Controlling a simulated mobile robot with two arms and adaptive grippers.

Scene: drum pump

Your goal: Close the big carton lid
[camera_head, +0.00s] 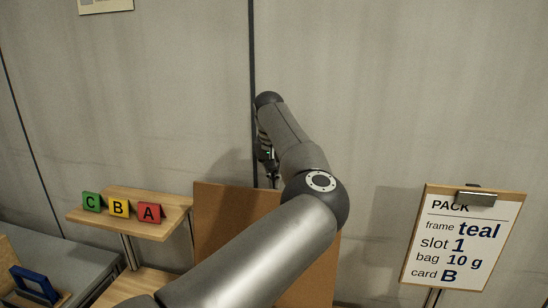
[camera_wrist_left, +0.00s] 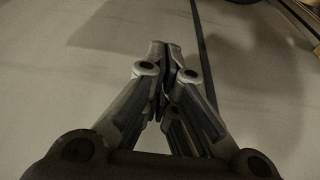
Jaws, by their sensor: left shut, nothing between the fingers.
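A brown cardboard panel, apparently the big carton lid (camera_head: 219,222), stands upright in the head view, behind my left arm. My arm hides its middle and right part, and the carton's body is not visible. My left gripper (camera_head: 272,172) is partly hidden by its own arm and hangs near the panel's top edge. I cannot tell whether it touches the panel. In the left wrist view the left gripper (camera_wrist_left: 165,52) has its fingers together with nothing between them, against a plain grey background. My right gripper is in neither view.
A wooden shelf (camera_head: 126,219) at left carries green C, yellow B and red A cards. A blue frame (camera_head: 35,284) stands at the lower left on a grey table. A PACK sign (camera_head: 462,238) stands at right. A grey wall is behind.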

